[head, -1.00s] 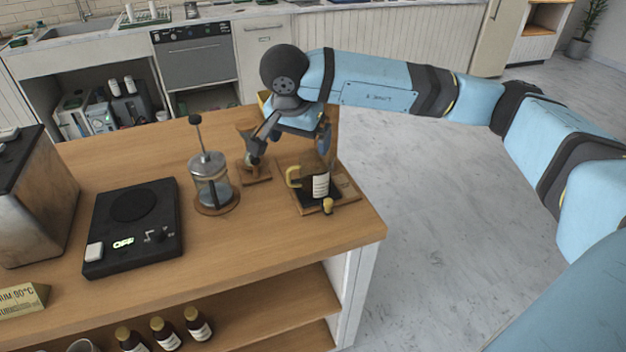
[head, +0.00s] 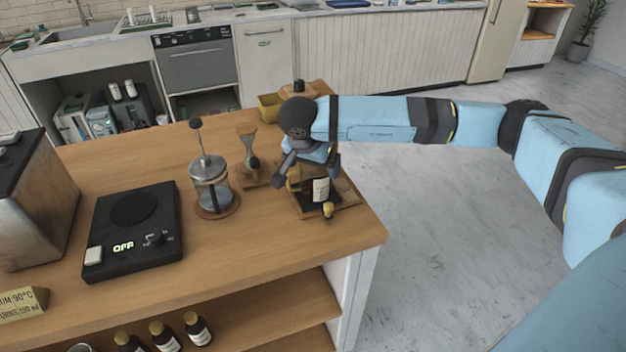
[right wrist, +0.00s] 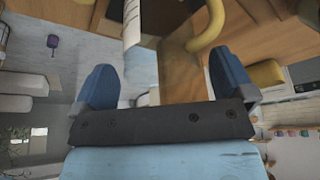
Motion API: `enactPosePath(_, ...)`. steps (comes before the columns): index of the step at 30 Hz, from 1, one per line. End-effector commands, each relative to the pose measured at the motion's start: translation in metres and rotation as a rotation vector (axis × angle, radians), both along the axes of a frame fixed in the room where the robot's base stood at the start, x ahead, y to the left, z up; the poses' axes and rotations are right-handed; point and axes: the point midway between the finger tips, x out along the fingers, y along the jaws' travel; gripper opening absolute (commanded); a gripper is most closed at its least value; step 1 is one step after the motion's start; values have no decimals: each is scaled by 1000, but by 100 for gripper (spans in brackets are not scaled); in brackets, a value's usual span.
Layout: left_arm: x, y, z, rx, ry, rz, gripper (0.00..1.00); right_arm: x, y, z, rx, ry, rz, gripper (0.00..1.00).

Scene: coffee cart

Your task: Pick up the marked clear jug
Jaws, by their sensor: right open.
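The jug, with a white label (head: 321,190) and a yellow handle, stands on a wooden tray (head: 350,203) near the counter's right corner. Its body looks dark at the base, and its top is hidden behind my right gripper (head: 308,174). That gripper is open and empty, low at the jug's upper part. In the right wrist view, the yellow handle (right wrist: 209,30) and white label (right wrist: 132,22) show beyond the spread fingers (right wrist: 166,76). I cannot tell whether a finger touches the jug. My left gripper is not in view.
A French press (head: 209,185) and a wooden stand with a dripper (head: 247,150) stand left of the jug. A small yellow-topped item (head: 328,209) sits at the tray's front. A yellow container (head: 268,106) is behind.

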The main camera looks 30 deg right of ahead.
Motion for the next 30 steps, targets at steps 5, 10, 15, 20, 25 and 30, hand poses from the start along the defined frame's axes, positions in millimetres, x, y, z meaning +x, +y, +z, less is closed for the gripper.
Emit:
enactPosePath(5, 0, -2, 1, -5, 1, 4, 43, 4, -7, -23, -1, 2, -1, 100)
enactPosePath(10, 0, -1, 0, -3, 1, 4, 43, 5, -8, -25, 0, 0, 0, 100)
enactPosePath(15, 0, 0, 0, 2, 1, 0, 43, 5, -7, -25, 0, 0, 0, 75)
enactPosePath(20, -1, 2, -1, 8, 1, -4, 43, 5, -7, -25, 0, -1, 0, 54)
enactPosePath(25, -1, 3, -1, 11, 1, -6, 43, 5, -7, -25, 0, -1, 0, 54)
enactPosePath(30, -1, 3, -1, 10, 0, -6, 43, 5, -7, -17, 0, -2, 0, 54)
